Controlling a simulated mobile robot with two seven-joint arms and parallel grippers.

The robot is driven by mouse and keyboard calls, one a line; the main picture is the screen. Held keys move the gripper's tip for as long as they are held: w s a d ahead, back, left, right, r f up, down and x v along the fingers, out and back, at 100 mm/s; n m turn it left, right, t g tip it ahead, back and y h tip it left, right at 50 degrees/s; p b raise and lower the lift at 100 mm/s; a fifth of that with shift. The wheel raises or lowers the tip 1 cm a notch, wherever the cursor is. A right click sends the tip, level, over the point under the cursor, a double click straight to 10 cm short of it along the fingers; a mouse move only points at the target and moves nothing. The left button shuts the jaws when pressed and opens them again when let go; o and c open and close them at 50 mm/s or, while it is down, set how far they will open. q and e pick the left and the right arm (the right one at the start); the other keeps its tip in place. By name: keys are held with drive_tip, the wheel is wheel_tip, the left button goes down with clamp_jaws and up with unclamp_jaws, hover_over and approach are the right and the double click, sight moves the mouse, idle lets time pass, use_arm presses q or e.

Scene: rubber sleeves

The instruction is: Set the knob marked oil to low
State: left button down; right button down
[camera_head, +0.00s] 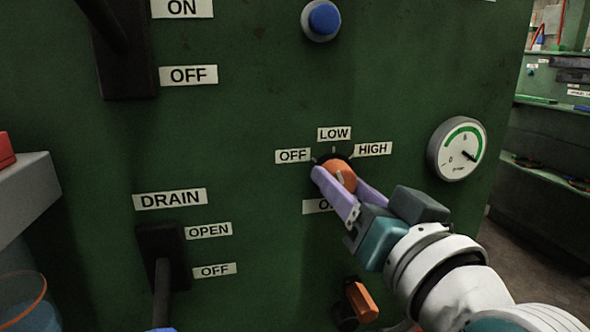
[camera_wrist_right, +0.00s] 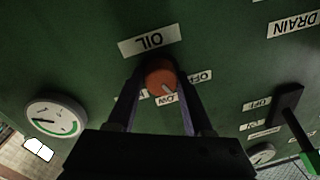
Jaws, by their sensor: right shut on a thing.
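The orange oil knob (camera_head: 343,171) sits on the green panel, with OFF (camera_head: 293,156), LOW (camera_head: 334,134) and HIGH (camera_head: 373,149) labels around it. My right gripper (camera_head: 338,178) is shut on the knob, one lilac finger on each side. The OIL label below it is mostly covered by a finger. In the right wrist view, the knob (camera_wrist_right: 160,74) is upside down, under the OIL label (camera_wrist_right: 150,41). A pale mark on its face slants towards the space between LOW and OFF; its exact setting is hard to tell. My left gripper is not in view.
A round gauge (camera_head: 457,149) is right of the knob and an orange handle (camera_head: 361,301) is below it. A DRAIN lever (camera_head: 162,262) is at lower left. A blue button (camera_head: 323,19) and an ON/OFF lever (camera_head: 122,50) are above. A grey ledge (camera_head: 28,192) juts in at left.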

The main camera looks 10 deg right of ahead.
drive_tip(key=m+p, duration=0.1)
drive_tip(key=m, duration=0.2)
drive_tip(key=shift+m+t, duration=0.3)
drive_tip(key=shift+m, duration=0.5)
drive_tip(key=shift+c, duration=1.5)
unclamp_jaws()
drive_tip(key=shift+s, duration=0.1)
